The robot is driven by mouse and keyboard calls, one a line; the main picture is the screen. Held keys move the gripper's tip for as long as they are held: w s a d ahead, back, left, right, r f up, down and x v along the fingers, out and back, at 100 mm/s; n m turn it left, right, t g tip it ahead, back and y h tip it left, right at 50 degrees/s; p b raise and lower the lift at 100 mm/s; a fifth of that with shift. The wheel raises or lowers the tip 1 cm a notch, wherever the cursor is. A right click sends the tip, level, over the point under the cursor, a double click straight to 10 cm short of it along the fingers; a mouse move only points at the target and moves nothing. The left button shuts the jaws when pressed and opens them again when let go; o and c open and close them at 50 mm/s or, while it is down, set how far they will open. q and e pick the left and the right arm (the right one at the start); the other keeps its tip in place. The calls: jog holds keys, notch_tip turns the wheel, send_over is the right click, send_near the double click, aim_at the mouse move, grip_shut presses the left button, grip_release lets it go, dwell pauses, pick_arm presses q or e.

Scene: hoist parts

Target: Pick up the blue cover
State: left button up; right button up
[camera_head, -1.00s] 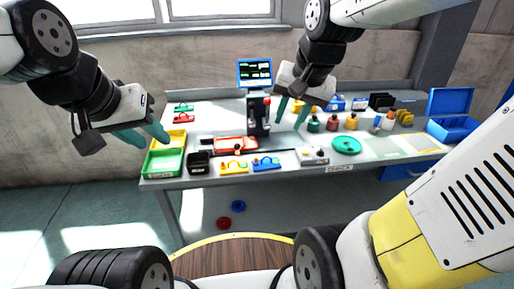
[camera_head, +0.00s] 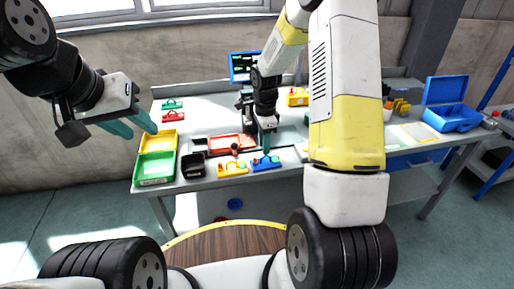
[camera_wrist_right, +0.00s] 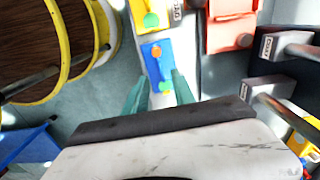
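The blue cover (camera_head: 266,163) lies near the front edge of the workbench, right of a yellow cover (camera_head: 232,168). In the right wrist view the blue cover (camera_wrist_right: 155,58) has a yellow, an orange and a green spot on it. My right gripper (camera_head: 266,148) is just above the blue cover in the head view. In the wrist view its two teal fingers (camera_wrist_right: 160,88) are apart, with the blue cover just beyond and between their tips. Contact cannot be told. My left gripper (camera_head: 132,125) is open and empty, above the left end of the bench.
A green and yellow bin (camera_head: 155,181) and a black box (camera_head: 193,166) stand left of the covers. A red part (camera_head: 225,142) lies behind them. My right arm hides part of the bench's middle. An open blue box (camera_head: 452,120) stands at the right end.

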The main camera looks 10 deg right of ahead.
aim_at(266, 159)
jog(key=f, duration=0.6)
jog(key=shift+w+d, duration=0.15)
jog(key=shift+d, duration=0.1)
grip_shut()
dwell(1.1)
